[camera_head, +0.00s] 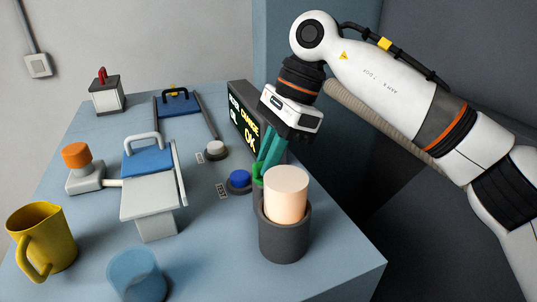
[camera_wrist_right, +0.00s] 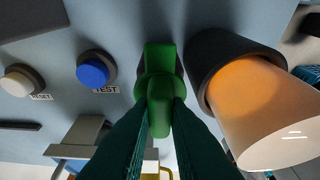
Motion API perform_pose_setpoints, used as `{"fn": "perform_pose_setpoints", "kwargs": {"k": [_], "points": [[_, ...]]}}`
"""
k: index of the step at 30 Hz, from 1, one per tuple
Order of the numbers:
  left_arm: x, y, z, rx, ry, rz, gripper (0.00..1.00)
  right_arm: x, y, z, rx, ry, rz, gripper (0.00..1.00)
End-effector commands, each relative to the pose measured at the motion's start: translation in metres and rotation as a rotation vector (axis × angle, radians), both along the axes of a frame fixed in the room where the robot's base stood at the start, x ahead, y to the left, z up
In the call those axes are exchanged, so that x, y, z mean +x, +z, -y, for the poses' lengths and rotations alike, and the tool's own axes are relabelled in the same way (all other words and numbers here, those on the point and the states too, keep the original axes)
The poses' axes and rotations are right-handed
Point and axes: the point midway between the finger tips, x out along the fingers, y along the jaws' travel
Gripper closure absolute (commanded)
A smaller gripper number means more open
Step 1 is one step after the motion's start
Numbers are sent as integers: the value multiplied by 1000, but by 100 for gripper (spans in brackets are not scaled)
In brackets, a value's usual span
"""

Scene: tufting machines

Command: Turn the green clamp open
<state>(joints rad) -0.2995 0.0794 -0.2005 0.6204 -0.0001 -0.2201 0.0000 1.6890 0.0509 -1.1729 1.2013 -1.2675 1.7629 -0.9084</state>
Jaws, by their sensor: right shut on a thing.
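The green clamp (camera_head: 257,171) sits on the table at the left side of a dark grey cup-like holder, mostly hidden behind my gripper and the holder in the head view. In the right wrist view the green clamp (camera_wrist_right: 160,85) is in the middle, with its handle between my fingers. My right gripper (camera_head: 262,165) reaches down from above with its teal fingers shut on the clamp. It also shows in the right wrist view (camera_wrist_right: 160,112). My left gripper is not in view.
The dark holder (camera_head: 283,240) with a pale peach cylinder (camera_head: 286,190) stands right beside the clamp. A blue button (camera_head: 239,178) and a white button (camera_head: 215,148) are to the left. A display (camera_head: 245,120) reading OK stands behind. A yellow jug (camera_head: 42,240) is front left.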

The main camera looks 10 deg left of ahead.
Motion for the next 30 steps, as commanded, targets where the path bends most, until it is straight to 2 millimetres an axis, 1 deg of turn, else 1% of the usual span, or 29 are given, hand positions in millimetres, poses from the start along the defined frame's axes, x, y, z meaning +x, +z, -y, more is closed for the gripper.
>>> {"fn": "perform_pose_setpoints", "kwargs": {"k": [3,4,6,8,16,20,23,30], "points": [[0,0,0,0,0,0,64,1,3,0,4,0,4,100],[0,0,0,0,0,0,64,1,3,0,4,0,4,84],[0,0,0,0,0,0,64,0,3,0,4,0,4,72],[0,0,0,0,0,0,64,0,2,0,4,-1,4,64],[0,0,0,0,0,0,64,0,1,0,1,0,2,64],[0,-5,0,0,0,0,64,2,8,3,2,-1,5,64],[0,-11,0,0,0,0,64,6,21,7,2,-2,5,64],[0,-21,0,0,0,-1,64,17,72,24,4,-4,4,64]]}}
